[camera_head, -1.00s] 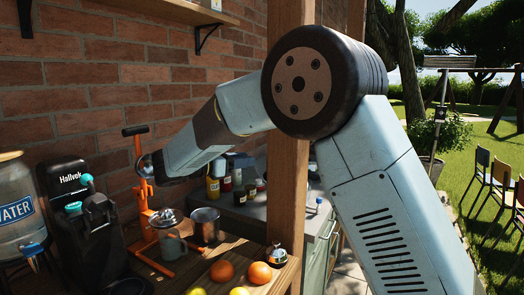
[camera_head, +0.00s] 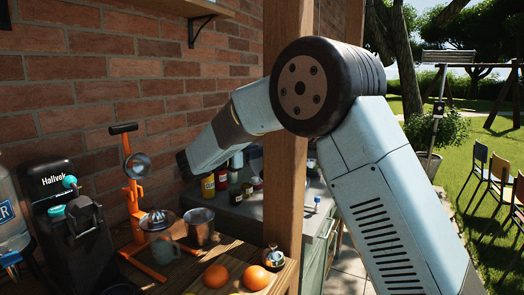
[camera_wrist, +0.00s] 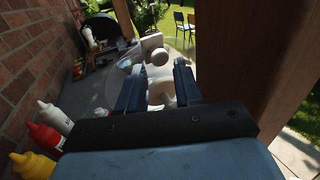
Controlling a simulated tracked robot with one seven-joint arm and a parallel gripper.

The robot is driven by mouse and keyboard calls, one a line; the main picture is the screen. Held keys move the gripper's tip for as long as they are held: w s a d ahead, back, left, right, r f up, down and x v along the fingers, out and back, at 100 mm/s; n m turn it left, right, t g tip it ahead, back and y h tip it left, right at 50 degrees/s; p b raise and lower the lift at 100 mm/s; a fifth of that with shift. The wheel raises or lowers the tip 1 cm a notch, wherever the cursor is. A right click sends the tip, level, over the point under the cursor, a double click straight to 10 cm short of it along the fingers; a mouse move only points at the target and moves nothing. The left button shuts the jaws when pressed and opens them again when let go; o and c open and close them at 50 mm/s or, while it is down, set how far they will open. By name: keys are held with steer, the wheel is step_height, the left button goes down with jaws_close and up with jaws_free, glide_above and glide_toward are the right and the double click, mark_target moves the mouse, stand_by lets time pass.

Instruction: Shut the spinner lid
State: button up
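My gripper (camera_wrist: 158,86) shows in the wrist view with its two dark fingers apart and nothing clearly held. Just beyond and between the fingers are pale cream parts with a round knob-like ball (camera_wrist: 159,56), which I take to be the spinner. A clear, curved piece (camera_wrist: 127,62), perhaps its lid or bowl, is left of the ball. I cannot tell the lid's angle. The fingers and gripper body hide the lower part.
A wooden post (camera_wrist: 240,55) stands close right of my gripper. Sauce bottles, red (camera_wrist: 45,136) and yellow (camera_wrist: 33,165), stand at left by the brick wall. The head view shows an orange juicer (camera_head: 133,190), a steel cup (camera_head: 200,226) and oranges (camera_head: 255,277) on the wooden table.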

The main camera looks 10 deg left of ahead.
steer(key=shift+x, duration=1.4)
steer(key=shift+c, duration=0.4)
jaws_close()
